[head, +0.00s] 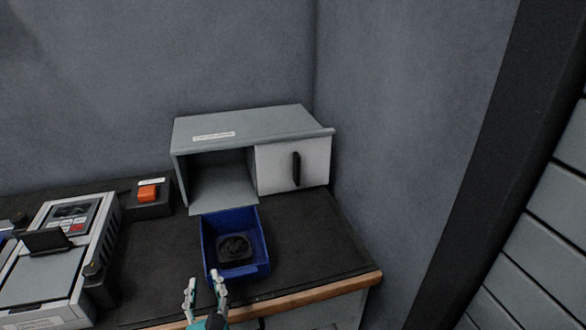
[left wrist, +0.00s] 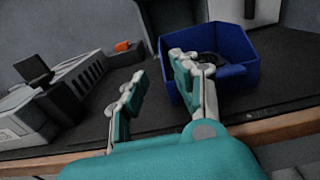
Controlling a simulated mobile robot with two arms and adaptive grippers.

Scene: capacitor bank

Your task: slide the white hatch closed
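The white hatch (head: 276,169) is a flat panel with a black vertical handle (head: 296,169), on the right part of the grey cabinet's front. The cabinet (head: 250,121) stands at the back of the bench, and its left part is an open, empty-looking compartment (head: 222,178). My left gripper (head: 205,283) is at the bench's front edge, in front of the blue bin and well short of the hatch. In the left wrist view the gripper (left wrist: 155,75) has its fingers apart with nothing between them. A bit of the white hatch seems to show at the top right there. My right gripper is not in view.
A blue bin (head: 208,255) holding a black round part (head: 234,248) stands in front of the cabinet. An orange-topped switch box (head: 149,198) and a grey device (head: 60,265) are to the left. The dark bench top (head: 315,240) right of the bin is clear, up to the wall.

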